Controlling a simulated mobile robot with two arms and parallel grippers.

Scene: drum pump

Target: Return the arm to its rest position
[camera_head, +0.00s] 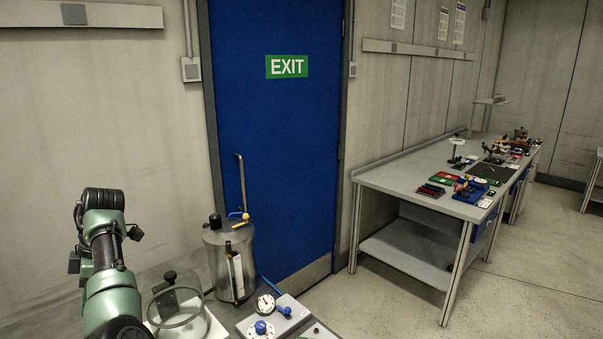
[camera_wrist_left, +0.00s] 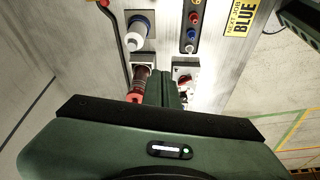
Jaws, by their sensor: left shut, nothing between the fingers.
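My left arm (camera_head: 108,285), green with dark joints, rises at the left of the head view. Its gripper cannot be made out there. In the left wrist view my left gripper (camera_wrist_left: 168,80) is shut and empty, its narrow green fingers together. They point toward a light panel with fittings, and I cannot tell the distance to it. My right gripper is in neither view.
A steel drum (camera_head: 229,260) with a yellow-handled tap stands near the blue door (camera_head: 277,130). A glass jar (camera_head: 177,305) and a dial unit (camera_head: 272,315) are close to my arm. The wrist view shows a red-ended cylinder (camera_wrist_left: 137,88) and a yellow sign (camera_wrist_left: 242,16).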

